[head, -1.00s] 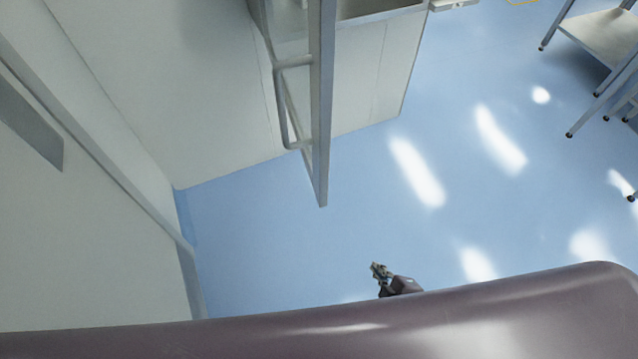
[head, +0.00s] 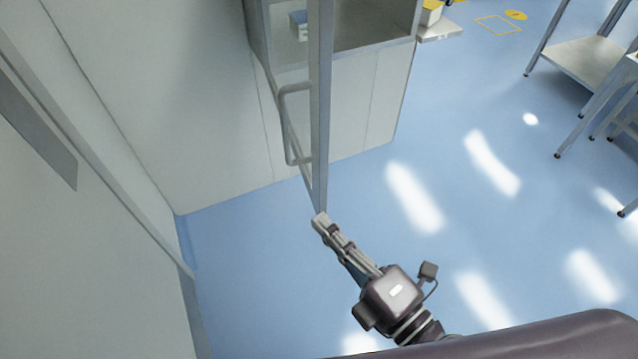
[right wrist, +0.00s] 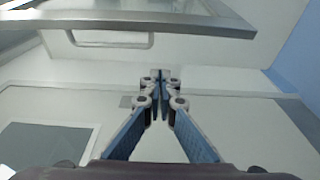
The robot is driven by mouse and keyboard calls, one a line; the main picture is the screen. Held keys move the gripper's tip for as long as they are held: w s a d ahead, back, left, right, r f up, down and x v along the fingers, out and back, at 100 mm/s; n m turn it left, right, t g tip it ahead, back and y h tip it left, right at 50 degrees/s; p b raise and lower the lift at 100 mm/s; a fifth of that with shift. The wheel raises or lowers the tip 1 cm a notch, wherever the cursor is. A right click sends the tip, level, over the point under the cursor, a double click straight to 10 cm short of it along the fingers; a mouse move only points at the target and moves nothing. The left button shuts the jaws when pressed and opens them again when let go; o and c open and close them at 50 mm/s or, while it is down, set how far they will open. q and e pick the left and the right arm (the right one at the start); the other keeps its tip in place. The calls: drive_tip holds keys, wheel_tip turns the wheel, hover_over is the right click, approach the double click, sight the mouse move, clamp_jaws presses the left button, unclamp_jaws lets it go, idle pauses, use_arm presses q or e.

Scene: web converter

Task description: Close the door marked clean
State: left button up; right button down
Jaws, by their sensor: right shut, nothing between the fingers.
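A glazed door with a grey metal frame (head: 320,110) stands open, seen nearly edge-on in the head view. Its bar handle (head: 283,125) is on the left side of the frame. In the right wrist view the door frame (right wrist: 190,18) crosses the top, with the handle (right wrist: 110,44) below it. No "clean" marking is legible. My right gripper (head: 320,219) is at the lower end of the door's edge; I cannot tell whether it touches. Its fingers (right wrist: 159,78) are shut and empty in the right wrist view. My left gripper is not in view.
The open cabinet (head: 375,35) behind the door holds a shelf. A pale wall panel and another door (head: 80,260) with a grey plate (head: 35,120) stand at the left. A metal table (head: 580,65) is at the upper right. The blue floor (head: 450,130) between is clear.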

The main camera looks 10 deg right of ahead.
sight(319, 189)
drive_tip(key=p+x, duration=0.5)
drive_tip(key=x, duration=0.4)
drive_tip(key=d, duration=0.4)
drive_tip(key=shift+d, duration=0.1)
drive_tip(key=shift+w, duration=0.1)
drive_tip(key=shift+b, duration=0.3)
